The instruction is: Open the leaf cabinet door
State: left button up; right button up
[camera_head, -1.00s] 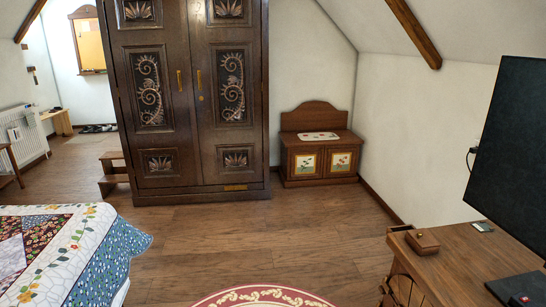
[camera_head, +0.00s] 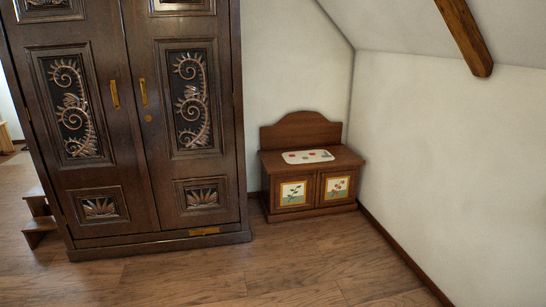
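The tall dark wooden armoire (camera_head: 138,165) stands at the left with carved leaf and fern panels. Its left door (camera_head: 100,125) and right door (camera_head: 163,110) are both shut. Each has a brass handle near the middle seam, the left handle (camera_head: 115,94) and the right handle (camera_head: 144,93). A round brass keyhole plate (camera_head: 148,118) sits below the right handle. A small low cabinet (camera_head: 310,170) to its right has two shut doors with painted flower-and-leaf panels, the left one (camera_head: 292,193) and the right one (camera_head: 337,187). Neither of my grippers shows.
Wooden floor (camera_head: 270,272) is clear in front of the armoire and the small cabinet. A white wall (camera_head: 440,150) with a dark baseboard bounds the right. A small wooden step (camera_head: 40,232) stands left of the armoire. A sloped ceiling beam (camera_head: 462,35) is overhead.

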aim_at(289, 192)
jog(key=z, duration=0.1)
jog(key=i, duration=2.35)
jog(key=z, duration=0.2)
jog(key=i, duration=2.25)
jog(key=z, duration=0.05)
